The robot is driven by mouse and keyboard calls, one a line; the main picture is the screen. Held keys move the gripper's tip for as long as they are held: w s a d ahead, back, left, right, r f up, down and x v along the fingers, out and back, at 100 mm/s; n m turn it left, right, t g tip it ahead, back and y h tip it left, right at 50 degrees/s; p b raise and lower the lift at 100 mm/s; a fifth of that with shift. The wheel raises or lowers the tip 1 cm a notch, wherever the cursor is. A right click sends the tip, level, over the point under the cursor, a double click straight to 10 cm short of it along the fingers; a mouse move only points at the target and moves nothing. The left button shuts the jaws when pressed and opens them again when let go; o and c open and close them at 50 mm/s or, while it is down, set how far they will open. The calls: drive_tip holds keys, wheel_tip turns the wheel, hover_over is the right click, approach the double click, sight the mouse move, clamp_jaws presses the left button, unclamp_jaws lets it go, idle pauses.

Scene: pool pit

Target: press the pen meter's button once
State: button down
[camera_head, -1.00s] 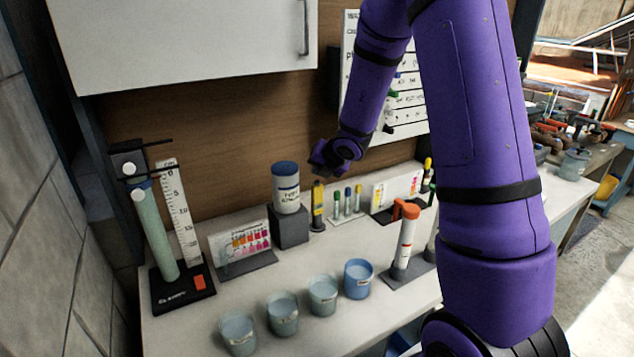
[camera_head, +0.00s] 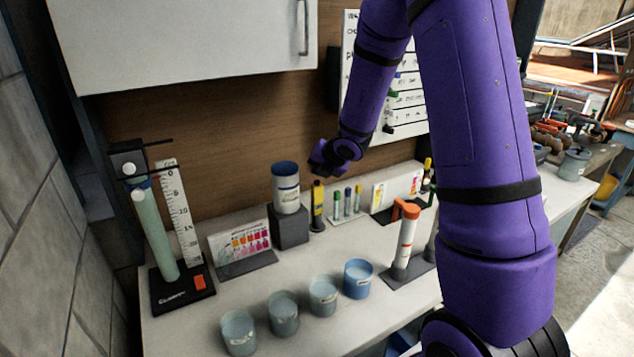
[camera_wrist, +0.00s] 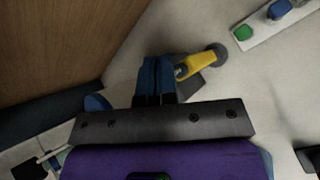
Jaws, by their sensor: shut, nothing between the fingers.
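The pen meter (camera_head: 317,206) is a slim yellow and dark pen standing upright on the bench near the back wall, beside a jar on a grey block. In the wrist view the yellow pen meter (camera_wrist: 200,66) shows just right of the fingertips, partly hidden by them. My gripper (camera_head: 322,162) is above the top of the pen meter. In the wrist view the two blue fingers of my gripper (camera_wrist: 156,66) are together and empty. I cannot tell whether they touch the pen. The button is not clearly seen.
The jar (camera_head: 286,190) stands close left of the pen. A rack of small coloured bottles (camera_head: 346,204) is close right. Several cups (camera_head: 323,294) line the front. An orange-topped tube (camera_head: 405,242) stands to the right. A wall cabinet (camera_head: 190,40) hangs upper left.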

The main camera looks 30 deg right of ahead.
drive_tip(key=shift+f, duration=0.15)
drive_tip(key=shift+f, duration=0.25)
drive_tip(key=shift+f, duration=0.45)
idle(1.0)
idle(0.3)
drive_tip(key=shift+r, duration=0.9)
drive_tip(key=shift+r, duration=0.1)
drive_tip(key=shift+r, duration=2.4)
